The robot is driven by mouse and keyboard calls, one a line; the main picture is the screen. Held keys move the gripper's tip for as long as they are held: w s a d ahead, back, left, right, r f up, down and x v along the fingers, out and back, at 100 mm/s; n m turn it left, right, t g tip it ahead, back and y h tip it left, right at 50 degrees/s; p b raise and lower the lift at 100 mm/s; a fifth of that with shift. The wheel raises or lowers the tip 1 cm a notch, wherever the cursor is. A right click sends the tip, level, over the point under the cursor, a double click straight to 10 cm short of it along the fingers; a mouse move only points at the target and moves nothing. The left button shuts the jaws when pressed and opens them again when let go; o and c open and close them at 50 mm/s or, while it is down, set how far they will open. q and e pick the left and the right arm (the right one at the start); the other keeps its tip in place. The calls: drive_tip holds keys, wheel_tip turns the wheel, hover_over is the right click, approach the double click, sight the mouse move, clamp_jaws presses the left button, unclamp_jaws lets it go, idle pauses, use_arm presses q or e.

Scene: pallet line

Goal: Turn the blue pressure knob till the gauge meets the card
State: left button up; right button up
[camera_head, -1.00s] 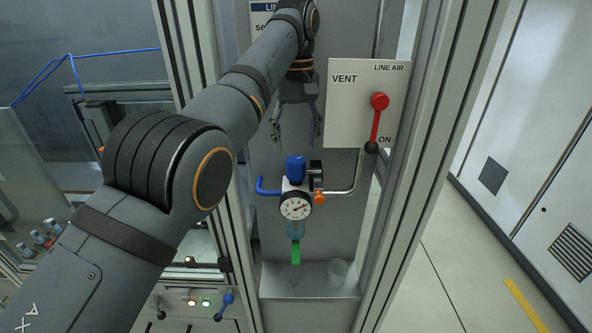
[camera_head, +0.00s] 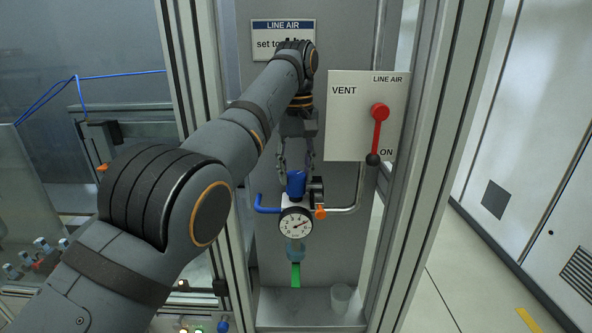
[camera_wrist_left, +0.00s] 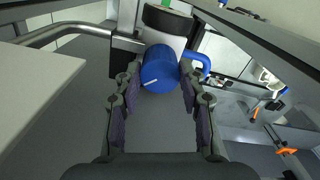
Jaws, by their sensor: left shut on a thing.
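My left gripper (camera_head: 296,172) comes down from above, shut on the knob with a finger on each side. In the left wrist view, the knob (camera_wrist_left: 160,69) with its white mark lies between the fingertips (camera_wrist_left: 159,82). My right gripper is not in view.
A white plate (camera_head: 347,115) marked VENT and ON, with a red lever (camera_head: 377,135) pointing down at ON, stands close to the gripper's right. Aluminium posts (camera_head: 430,130) flank the panel. A clear cup (camera_head: 340,298) stands on the ledge below.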

use_arm(q)
drive_tip(key=shift+n, duration=0.4)
drive_tip(key=n, duration=0.3)
drive_tip(key=shift+n, duration=0.3)
drive_tip(key=n, duration=0.4)
drive_tip(key=shift+n, duration=0.3)
drive_tip(key=o, duration=1.1)
drive_tip(key=shift+o, duration=0.2)
